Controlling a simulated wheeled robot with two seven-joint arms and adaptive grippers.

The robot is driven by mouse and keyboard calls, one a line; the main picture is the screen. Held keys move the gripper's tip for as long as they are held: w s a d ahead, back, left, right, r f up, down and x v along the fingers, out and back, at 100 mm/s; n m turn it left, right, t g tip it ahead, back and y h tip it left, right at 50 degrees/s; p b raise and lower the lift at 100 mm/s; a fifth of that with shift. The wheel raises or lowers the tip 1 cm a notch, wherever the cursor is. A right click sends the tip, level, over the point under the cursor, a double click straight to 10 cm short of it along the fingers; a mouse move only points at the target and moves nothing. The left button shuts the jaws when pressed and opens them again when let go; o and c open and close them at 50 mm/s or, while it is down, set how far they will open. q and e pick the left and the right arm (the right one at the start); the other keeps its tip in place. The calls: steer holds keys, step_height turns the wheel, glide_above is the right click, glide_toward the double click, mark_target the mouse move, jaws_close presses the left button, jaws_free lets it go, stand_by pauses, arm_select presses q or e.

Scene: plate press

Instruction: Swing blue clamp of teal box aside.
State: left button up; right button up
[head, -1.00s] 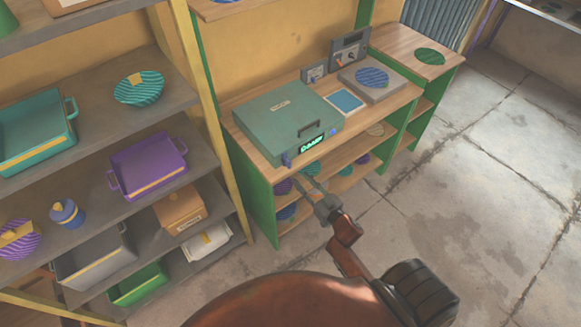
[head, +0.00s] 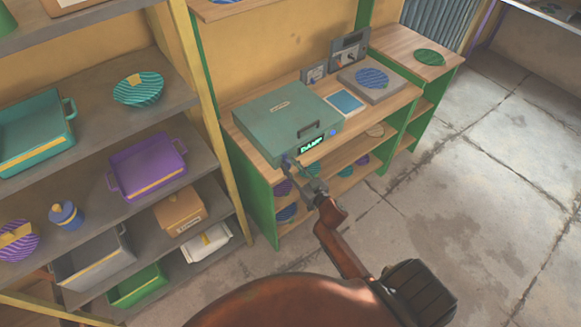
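The teal box (head: 275,112) sits closed on the wooden bench, with a dark handle and a lit green display (head: 311,144) on its front. One blue clamp (head: 287,161) is at the front's left corner, partly hidden by my gripper. A second blue clamp (head: 333,132) is at the front's right end. My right gripper (head: 298,168) is at the left blue clamp, its fingers pointing up and left. I cannot tell whether the fingers touch or grip it. My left gripper is not in view.
A blue-topped pad (head: 345,102) and a grey plate unit (head: 372,83) with a blue disc stand right of the box. Grey control boxes (head: 349,52) stand behind. A shelf rack (head: 190,98) with bowls and bins is close on the left. The floor at right is clear.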

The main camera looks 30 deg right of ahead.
jaws_close()
steer(key=shift+n, duration=0.3)
steer(key=n, duration=0.3)
steer(key=shift+n, duration=0.3)
steer(key=n, duration=0.3)
steer(key=shift+a+f+n+b, duration=0.1)
steer(key=shift+f+n+b, duration=0.05)
steer(key=shift+n+b, duration=0.15)
steer(key=n+b, duration=0.1)
steer(key=n, duration=0.4)
steer(key=shift+a+f+b, duration=0.1)
steer(key=shift+f+b, duration=0.05)
steer(key=shift+b, duration=0.2)
steer(key=n+b, duration=0.1)
steer(key=n, duration=0.4)
steer(key=shift+b, duration=0.4)
steer(key=shift+n, duration=0.3)
